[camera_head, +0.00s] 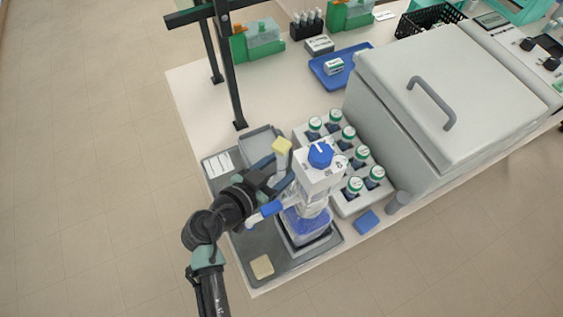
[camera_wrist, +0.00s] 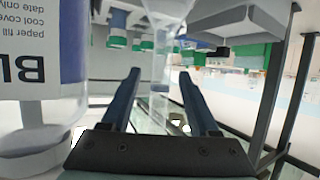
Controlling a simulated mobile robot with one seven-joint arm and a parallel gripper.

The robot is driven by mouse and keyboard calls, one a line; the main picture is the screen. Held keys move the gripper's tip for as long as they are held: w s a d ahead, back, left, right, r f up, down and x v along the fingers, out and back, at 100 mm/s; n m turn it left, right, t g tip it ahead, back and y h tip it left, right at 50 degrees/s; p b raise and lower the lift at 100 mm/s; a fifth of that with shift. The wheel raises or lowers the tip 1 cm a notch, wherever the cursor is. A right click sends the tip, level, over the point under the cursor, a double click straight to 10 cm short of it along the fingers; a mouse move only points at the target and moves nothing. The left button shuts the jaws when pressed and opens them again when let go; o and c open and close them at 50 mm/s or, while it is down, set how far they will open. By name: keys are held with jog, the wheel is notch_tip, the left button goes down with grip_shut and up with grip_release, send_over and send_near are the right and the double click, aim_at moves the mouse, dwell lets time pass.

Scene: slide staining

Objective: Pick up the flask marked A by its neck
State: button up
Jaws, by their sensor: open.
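A slim clear vessel with a yellow top (camera_head: 283,146) stands left of the big dispenser bottle; I cannot read a letter A on it. My gripper (camera_head: 284,167) is open beside its upper part, fingers pointing right. In the wrist view, which looks upside down, a clear glass neck (camera_wrist: 163,60) shows in line with the gap between the open fingers (camera_wrist: 160,74). It widens toward the top of the picture. Nothing is visibly clamped, and I cannot tell how deep the neck sits between the fingers. The vessel's lower part is hidden by my gripper in the head view.
The dispenser bottle (camera_head: 318,180) with a blue cap and blue liquid stands close to my gripper; its label (camera_wrist: 38,55) fills the wrist view's left. A rack of green-capped bottles (camera_head: 349,204) and a large grey box (camera_head: 440,95) lie right. A dark post (camera_head: 232,85) rises behind.

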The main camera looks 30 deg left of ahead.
jog(key=shift+p+x, duration=0.3)
jog(key=shift+x, duration=1.25)
grip_shut()
